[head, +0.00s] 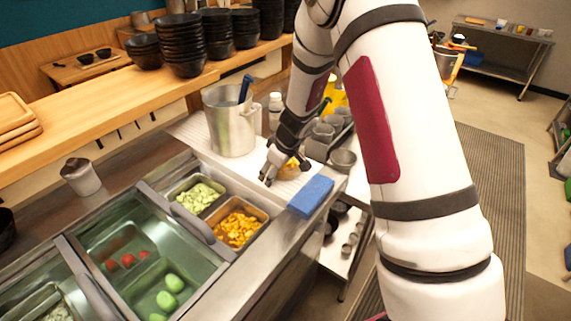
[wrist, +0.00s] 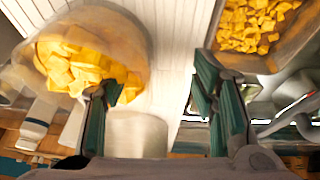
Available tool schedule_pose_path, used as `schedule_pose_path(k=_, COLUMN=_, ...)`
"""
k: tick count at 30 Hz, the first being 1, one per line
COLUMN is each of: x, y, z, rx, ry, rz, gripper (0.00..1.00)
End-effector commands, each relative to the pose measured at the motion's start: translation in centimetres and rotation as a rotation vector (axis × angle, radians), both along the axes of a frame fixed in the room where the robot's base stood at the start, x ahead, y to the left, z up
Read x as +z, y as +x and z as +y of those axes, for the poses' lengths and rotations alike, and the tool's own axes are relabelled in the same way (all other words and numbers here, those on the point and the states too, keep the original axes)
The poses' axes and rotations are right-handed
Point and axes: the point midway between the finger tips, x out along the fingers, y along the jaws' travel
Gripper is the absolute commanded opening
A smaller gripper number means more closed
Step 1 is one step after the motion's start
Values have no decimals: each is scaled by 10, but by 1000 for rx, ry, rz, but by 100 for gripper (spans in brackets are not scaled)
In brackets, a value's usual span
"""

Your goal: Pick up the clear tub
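The clear tub (wrist: 143,62), round and filled with yellow cubes, is at the upper left in the wrist view. In the head view its yellow contents (head: 291,165) show on the white board, partly hidden by my gripper (head: 268,176). In the wrist view my gripper (wrist: 157,80) is open, with its two fingers well apart and nothing held between them. The left finger overlaps the tub's lower right edge; I cannot tell whether it touches. Most of the tub lies left of the space between the fingers.
A metal pan of orange-yellow cubes (head: 238,228) and a pan of pale green pieces (head: 198,196) sit in the counter. A blue block (head: 311,195) lies at the board's front edge. A tall metal pot (head: 229,130) and several grey cups (head: 323,133) stand nearby.

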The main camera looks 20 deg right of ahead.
Motion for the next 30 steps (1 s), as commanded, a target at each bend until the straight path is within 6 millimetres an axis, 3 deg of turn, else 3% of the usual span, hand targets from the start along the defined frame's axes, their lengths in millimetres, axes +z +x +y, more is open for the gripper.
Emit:
schedule_pose_path(k=1, x=0, y=0, z=0, rx=0, ry=0, rz=0, gripper=37)
schedule_pose_path(k=6, x=0, y=0, z=0, rx=0, ry=0, rz=0, gripper=0)
schedule_pose_path(k=17, x=5, y=1, z=0, rx=2, ry=-1, rz=-2, gripper=0)
schedule_pose_path(k=30, x=81, y=1, z=0, rx=1, ry=-1, rz=-4, gripper=0)
